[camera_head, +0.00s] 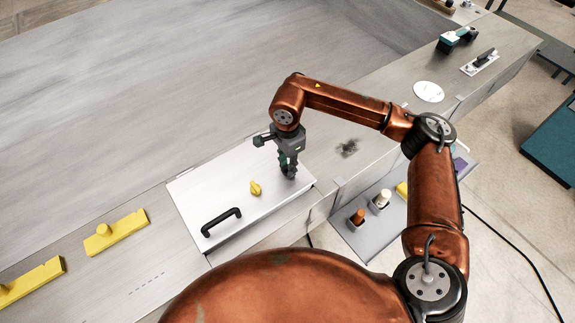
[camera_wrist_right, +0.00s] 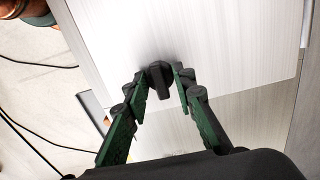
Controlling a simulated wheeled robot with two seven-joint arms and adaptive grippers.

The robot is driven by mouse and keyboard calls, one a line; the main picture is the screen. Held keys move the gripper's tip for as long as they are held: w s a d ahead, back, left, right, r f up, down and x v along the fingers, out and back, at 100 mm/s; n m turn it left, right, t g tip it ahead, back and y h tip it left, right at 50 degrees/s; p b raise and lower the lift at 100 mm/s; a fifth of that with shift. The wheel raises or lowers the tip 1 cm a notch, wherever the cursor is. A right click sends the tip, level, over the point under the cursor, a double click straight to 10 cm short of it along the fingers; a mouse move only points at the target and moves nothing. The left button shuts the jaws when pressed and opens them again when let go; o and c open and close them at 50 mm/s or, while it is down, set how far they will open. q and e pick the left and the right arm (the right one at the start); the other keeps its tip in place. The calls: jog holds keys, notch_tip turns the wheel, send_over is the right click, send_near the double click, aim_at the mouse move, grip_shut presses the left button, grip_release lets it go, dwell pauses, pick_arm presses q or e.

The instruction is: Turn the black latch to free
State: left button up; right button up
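A white hatch panel (camera_head: 215,200) lies on the grey deck, with a black bar handle (camera_head: 221,222) and a yellow latch (camera_head: 255,188) on it. My right gripper (camera_head: 288,170) points down at the panel's right corner and hides the black latch there in the head view. In the right wrist view the black latch (camera_wrist_right: 160,82) stands on the panel near its edge, between the two fingertips of my right gripper (camera_wrist_right: 160,74). The fingers are apart, one on each side of the latch; whether either touches it I cannot tell. My left gripper is not in view.
Yellow blocks (camera_head: 117,232) lie on the deck at the left. A grey tray (camera_head: 358,240) with orange and white-topped pieces is below my right arm. A white disc (camera_head: 429,92) and a plate with a black lever (camera_head: 481,62) are farther right.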

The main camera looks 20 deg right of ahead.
jog(key=o, duration=0.5)
jog(key=shift+r, duration=0.2)
notch_tip(320, 180, up, 12)
jog(key=shift+f, duration=0.15)
dwell(0.6)
